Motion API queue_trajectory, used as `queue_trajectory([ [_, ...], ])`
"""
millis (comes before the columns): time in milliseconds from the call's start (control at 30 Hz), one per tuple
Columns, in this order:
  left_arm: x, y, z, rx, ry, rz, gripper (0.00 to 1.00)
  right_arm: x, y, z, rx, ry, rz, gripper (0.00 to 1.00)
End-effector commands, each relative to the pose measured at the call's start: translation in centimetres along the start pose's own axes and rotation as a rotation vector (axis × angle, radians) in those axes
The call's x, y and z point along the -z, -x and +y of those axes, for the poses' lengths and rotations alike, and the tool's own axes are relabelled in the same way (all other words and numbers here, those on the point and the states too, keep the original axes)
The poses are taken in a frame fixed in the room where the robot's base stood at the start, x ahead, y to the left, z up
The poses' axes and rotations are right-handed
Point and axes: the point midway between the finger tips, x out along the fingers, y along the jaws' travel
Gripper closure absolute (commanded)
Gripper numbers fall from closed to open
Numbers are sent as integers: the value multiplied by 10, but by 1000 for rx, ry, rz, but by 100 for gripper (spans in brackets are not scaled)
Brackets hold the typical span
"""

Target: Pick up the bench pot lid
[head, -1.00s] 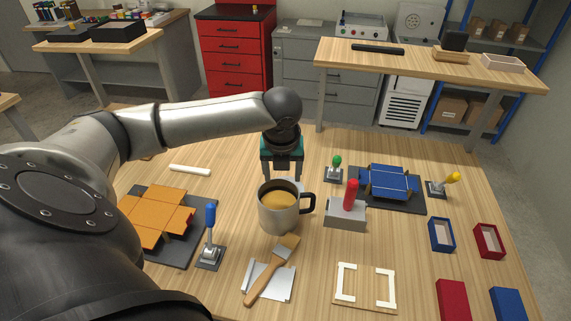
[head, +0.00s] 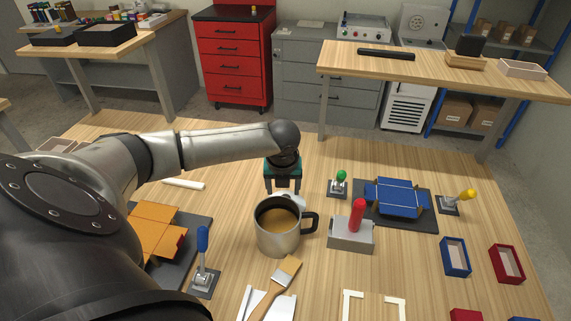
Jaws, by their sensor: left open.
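A steel pot (head: 277,243) with a dark handle on its right stands on the wooden bench, holding a tan-brown liquid. A pale, whitish thing (head: 291,201) shows just behind its rim; it may be the pot lid, but the pot hides its lower part. My left gripper (head: 283,189) points down just behind the pot, over the pale thing. Its two fingers are apart and nothing shows held between them. Whether the fingers touch the pale thing cannot be told. My right gripper is not in view.
A brush (head: 278,286) lies in front of the pot. A grey box with a red handle (head: 352,233) stands close on its right. Lever stands (head: 203,262) and orange (head: 155,235) and blue (head: 394,197) folded pieces are around. Bare bench lies behind the gripper.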

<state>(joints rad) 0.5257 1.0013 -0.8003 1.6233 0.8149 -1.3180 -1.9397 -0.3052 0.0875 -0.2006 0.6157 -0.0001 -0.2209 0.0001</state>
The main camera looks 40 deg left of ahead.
Motion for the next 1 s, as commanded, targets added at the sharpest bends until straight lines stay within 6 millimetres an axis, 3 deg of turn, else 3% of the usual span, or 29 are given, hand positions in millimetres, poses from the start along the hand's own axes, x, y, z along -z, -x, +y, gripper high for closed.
queue_trajectory([
  [167, 0, -10, -2, 2, 0, 1, 29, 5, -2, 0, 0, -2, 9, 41],
  [500, -4, -49, -6, 1, 0, 0, 29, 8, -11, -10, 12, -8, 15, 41],
  [833, -4, -55, -6, 1, -1, -1, 29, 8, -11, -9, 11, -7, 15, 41],
  [1000, -4, -54, -6, 1, -1, -1, 47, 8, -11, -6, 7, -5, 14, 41],
])
